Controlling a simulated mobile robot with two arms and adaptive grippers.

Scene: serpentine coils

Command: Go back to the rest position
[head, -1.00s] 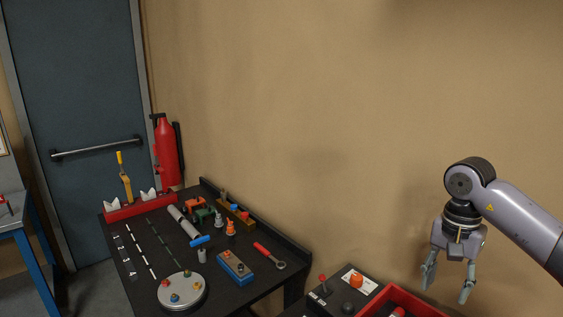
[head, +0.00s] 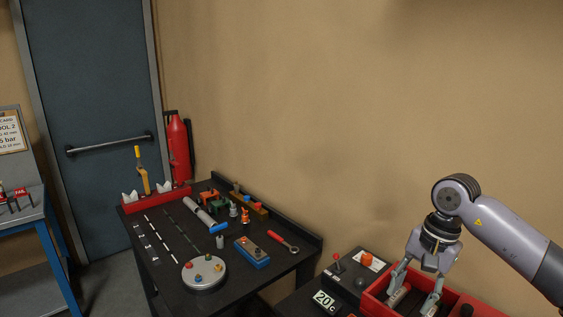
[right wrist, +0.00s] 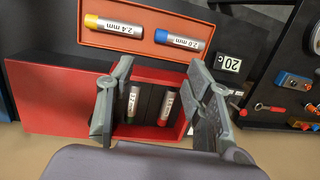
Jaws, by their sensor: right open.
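My right gripper (head: 411,301) is low at the right of the head view, pointing down at a red tray (head: 373,305). Its fingers are spread and nothing is between them. In the right wrist view the open fingers (right wrist: 160,72) frame a red compartment (right wrist: 150,74) holding a green-ended cylinder (right wrist: 133,102) and a red-ended cylinder (right wrist: 165,103). I cannot tell how high the fingertips are above the tray. My left gripper is not in view.
A 20 °C display (head: 324,301) stands beside the tray. Left is a dark bench (head: 172,262) with tools and a round plate (head: 205,283). The air above is clear.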

